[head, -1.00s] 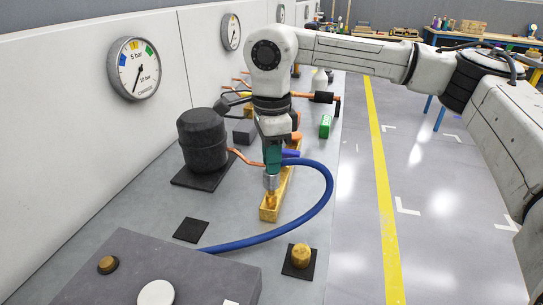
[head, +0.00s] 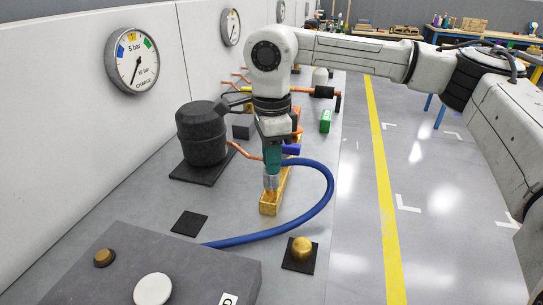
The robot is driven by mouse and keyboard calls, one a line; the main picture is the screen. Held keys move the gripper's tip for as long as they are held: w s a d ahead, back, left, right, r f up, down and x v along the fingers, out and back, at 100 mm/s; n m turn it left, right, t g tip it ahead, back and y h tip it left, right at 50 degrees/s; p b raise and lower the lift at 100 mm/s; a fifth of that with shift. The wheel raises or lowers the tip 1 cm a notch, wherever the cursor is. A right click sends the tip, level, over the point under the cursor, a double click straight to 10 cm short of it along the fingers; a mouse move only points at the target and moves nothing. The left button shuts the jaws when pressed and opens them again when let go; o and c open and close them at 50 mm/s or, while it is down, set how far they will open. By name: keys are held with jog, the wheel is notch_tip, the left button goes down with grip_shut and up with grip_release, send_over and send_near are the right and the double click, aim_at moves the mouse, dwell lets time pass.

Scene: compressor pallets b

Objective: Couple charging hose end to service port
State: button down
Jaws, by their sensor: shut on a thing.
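The blue charging hose (head: 326,200) loops out to the right from beside my gripper and back to the left behind the grey box. Its end is at my gripper (head: 271,176), which points straight down and is shut on it; the teal gripper part hides most of the grip. A silver coupling (head: 271,183) shows at the bottom, upright over the near end of the long brass block (head: 269,208). The service port under the coupling is hidden; I cannot tell whether the coupling is seated on it.
A black compressor (head: 201,135) with a copper pipe stands left of the block. A pressure gauge (head: 137,61) hangs on the left wall. A brass cap (head: 301,249) stands on a dark pad in front right. A grey box (head: 195,275) fills the front left. The floor at right is clear.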

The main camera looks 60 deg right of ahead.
jog(key=shift+f, duration=0.25)
jog(key=c, duration=1)
grip_release()
jog(key=shift+r, duration=0.1)
notch_tip(320, 180, up, 11)
jog(key=shift+f, duration=0.2)
